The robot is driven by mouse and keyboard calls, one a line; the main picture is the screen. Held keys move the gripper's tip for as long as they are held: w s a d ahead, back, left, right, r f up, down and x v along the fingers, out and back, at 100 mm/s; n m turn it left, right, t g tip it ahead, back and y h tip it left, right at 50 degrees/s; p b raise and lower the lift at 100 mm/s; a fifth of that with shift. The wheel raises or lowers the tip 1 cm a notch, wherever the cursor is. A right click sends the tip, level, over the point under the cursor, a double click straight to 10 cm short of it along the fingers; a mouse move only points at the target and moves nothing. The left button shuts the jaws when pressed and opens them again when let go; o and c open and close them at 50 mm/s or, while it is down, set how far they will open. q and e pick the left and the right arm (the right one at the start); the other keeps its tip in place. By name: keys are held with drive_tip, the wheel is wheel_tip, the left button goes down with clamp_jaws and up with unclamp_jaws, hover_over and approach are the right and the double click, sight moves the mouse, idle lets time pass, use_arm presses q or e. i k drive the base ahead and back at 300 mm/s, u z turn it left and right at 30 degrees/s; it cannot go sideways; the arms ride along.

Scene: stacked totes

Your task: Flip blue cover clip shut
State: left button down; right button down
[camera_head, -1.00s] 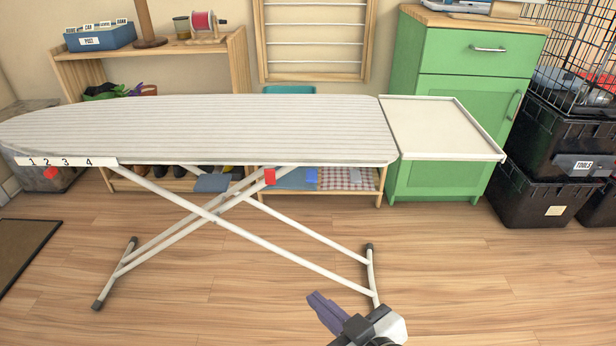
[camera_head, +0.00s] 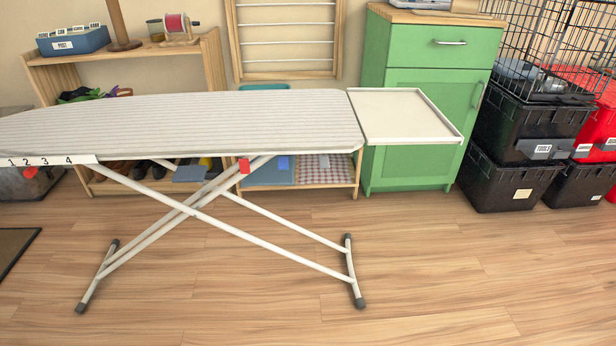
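A small blue piece (camera_head: 283,162), which looks like a cover clip, shows just below the front edge of the striped ironing board (camera_head: 200,125). It is too small to tell whether it is open or shut. A red piece (camera_head: 244,166) hangs to its left under the same edge, and another red piece (camera_head: 30,172) shows near the board's left end. Neither of my grippers is in view.
A white tray (camera_head: 405,115) extends from the board's right end, before a green cabinet (camera_head: 425,160). The board's crossed legs (camera_head: 225,225) stand on the wood floor. Black totes (camera_head: 515,185) are stacked at right under a wire cage (camera_head: 545,50). The front floor is clear.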

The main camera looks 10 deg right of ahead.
sight(283, 163)
drive_tip(key=z, duration=0.5)
drive_tip(key=k, duration=1.15)
drive_tip(key=z, duration=0.95)
drive_tip(key=i, duration=1.25)
drive_tip(key=u, duration=0.95)
drive_tip(key=i, duration=0.3)
drive_tip(key=u, duration=0.3)
